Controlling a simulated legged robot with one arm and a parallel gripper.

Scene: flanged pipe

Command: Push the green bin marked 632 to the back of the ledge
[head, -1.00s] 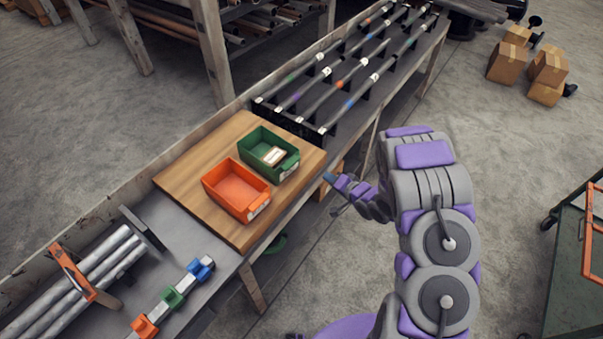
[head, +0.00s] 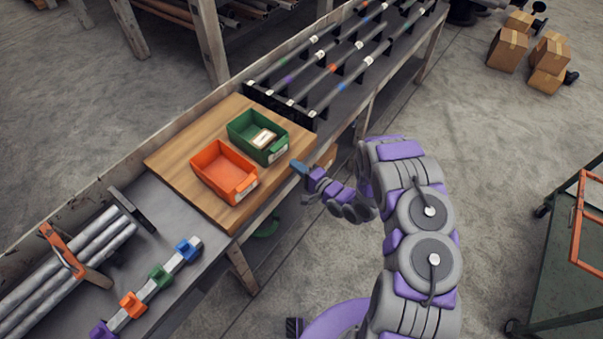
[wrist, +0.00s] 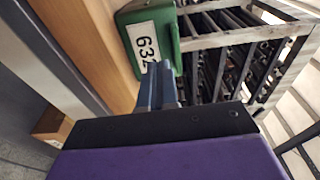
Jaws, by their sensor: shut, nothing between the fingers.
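The green bin (head: 238,128) sits on the wooden board (head: 172,160), with a small labelled packet (head: 263,138) inside it. In the wrist view the green bin (wrist: 187,45) shows its front with a white label (wrist: 145,48) reading 632. My gripper (head: 297,166) is shut and empty, just off the bin's front right end, near the board's front edge. In the wrist view the closed blue-grey fingers (wrist: 160,78) point at the bin's lower front. I cannot tell whether the fingertips touch it.
An orange bin (head: 222,172) stands close beside the green one, to its left. A rack of dark pipes (head: 335,65) lies beyond the board. Metal pipes (head: 75,255) and a bar with coloured clamps (head: 160,275) lie at the lower left. The board behind the bins is narrow but clear.

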